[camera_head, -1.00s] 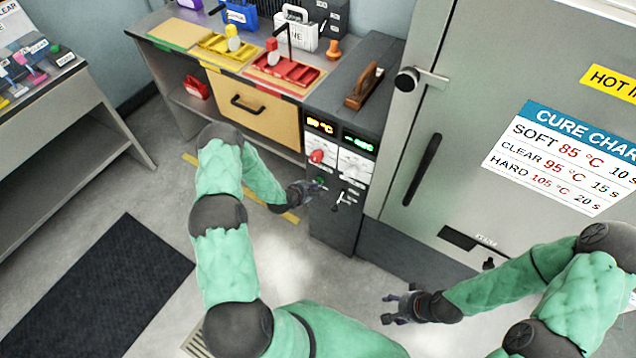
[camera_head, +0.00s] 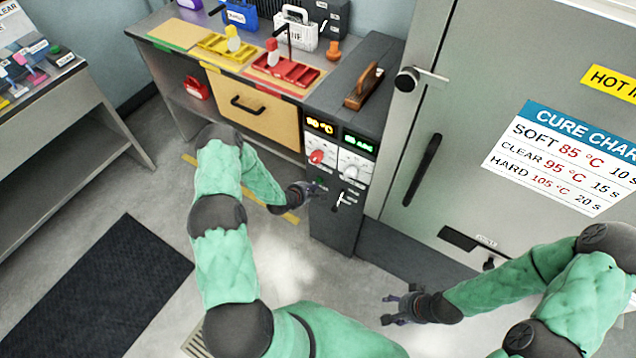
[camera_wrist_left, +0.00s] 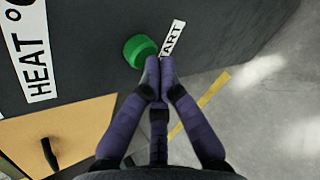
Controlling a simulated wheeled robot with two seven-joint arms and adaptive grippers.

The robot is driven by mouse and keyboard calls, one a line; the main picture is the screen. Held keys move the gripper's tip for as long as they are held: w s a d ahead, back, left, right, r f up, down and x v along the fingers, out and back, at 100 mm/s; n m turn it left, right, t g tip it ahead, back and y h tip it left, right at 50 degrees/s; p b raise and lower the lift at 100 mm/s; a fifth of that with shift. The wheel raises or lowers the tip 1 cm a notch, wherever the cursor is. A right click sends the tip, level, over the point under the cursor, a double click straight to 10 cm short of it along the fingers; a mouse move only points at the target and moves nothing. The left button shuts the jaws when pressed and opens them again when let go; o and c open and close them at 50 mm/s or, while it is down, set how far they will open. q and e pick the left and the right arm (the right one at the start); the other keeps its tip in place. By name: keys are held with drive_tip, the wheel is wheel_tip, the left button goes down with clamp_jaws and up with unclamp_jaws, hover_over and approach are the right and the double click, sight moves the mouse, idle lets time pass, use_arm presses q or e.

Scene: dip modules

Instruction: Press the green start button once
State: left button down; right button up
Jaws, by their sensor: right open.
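The green start button (camera_wrist_left: 140,50) sticks out of the dark control panel, beside a white label ending in "ART" (camera_wrist_left: 172,38). My left gripper (camera_wrist_left: 160,62) is shut, with its fingertips together just beside the button in the left wrist view; I cannot tell whether they touch it. In the head view my left gripper (camera_head: 312,188) is at the front of the dark control cabinet (camera_head: 332,222), below the red knob, and the button is small there. My right gripper (camera_head: 392,308) is open and empty, low in front of the large grey oven door.
The cabinet front has a red knob (camera_head: 317,157), a white dial (camera_head: 352,167), two lit displays and a small switch. A bench with a wooden drawer (camera_head: 258,108) and coloured trays is to the left. The oven door (camera_head: 470,130) is to the right. Open floor lies before the cabinet.

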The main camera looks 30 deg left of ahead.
use_arm(q)
drive_tip(key=shift+s, duration=0.6)
drive_tip(key=s, duration=0.3)
drive_tip(key=s+p, duration=0.1)
drive_tip(key=s, duration=0.1)
drive_tip(key=shift+a, duration=0.25)
idle(0.7)
drive_tip(key=s+d+r+m+g+h, duration=0.15)
drive_tip(key=s+d+m+g, duration=0.5)
drive_tip(key=d+m, duration=0.7)
drive_tip(key=s+d+r+m+g, duration=0.1)
drive_tip(key=s+d+r+m, duration=0.1)
drive_tip(key=s+d+m, duration=0.3)
drive_tip(key=s+d+r+m+g, duration=0.2)
drive_tip(key=s+d+m, duration=0.3)
drive_tip(key=s, duration=0.6)
drive_tip(key=shift+m+h, duration=0.45)
